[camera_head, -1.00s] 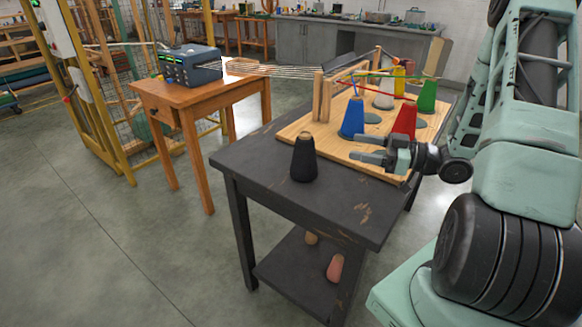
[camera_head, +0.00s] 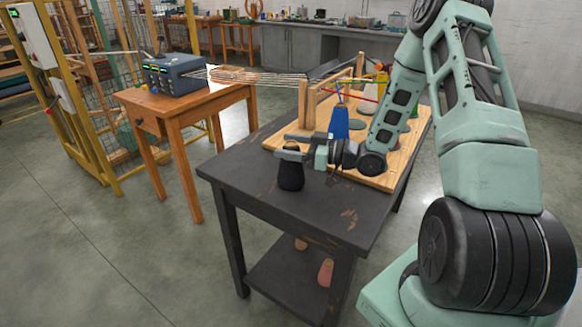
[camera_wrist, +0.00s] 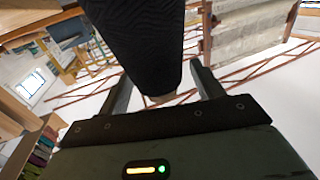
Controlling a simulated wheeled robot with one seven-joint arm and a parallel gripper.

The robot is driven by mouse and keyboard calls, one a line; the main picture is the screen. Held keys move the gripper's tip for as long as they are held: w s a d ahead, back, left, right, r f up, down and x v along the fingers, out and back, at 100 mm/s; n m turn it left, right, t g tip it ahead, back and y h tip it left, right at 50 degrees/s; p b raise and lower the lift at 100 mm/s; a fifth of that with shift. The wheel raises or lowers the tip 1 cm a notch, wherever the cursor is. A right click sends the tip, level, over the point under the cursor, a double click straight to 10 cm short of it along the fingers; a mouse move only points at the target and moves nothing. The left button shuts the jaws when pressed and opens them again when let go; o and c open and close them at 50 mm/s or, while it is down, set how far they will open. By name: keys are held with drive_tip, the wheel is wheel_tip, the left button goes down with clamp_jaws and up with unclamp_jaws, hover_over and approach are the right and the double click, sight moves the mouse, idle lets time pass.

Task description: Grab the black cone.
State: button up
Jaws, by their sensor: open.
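The black cone (camera_head: 291,177) stands upright near the left side of the dark table, off the wooden board. My gripper (camera_head: 286,147) is open at the cone's upper part, reaching in from the right. In the wrist view the cone (camera_wrist: 135,42) fills the space between the two fingers of my gripper (camera_wrist: 160,82), with its narrow pale tip toward the palm. A gap shows between the cone's tip and the right finger. I cannot tell whether the left finger touches it.
The wooden board (camera_head: 378,182) behind my gripper carries a blue cone (camera_head: 339,123) and a wooden frame (camera_head: 307,105). My arm hides other cones there. The dark table (camera_head: 240,172) is clear at its front. A wooden table (camera_head: 190,98) with a blue-grey device (camera_head: 175,74) stands at left.

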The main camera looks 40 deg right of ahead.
drive_tip(key=shift+x, duration=0.8)
clamp_jaws()
drive_tip(key=shift+r, duration=0.1)
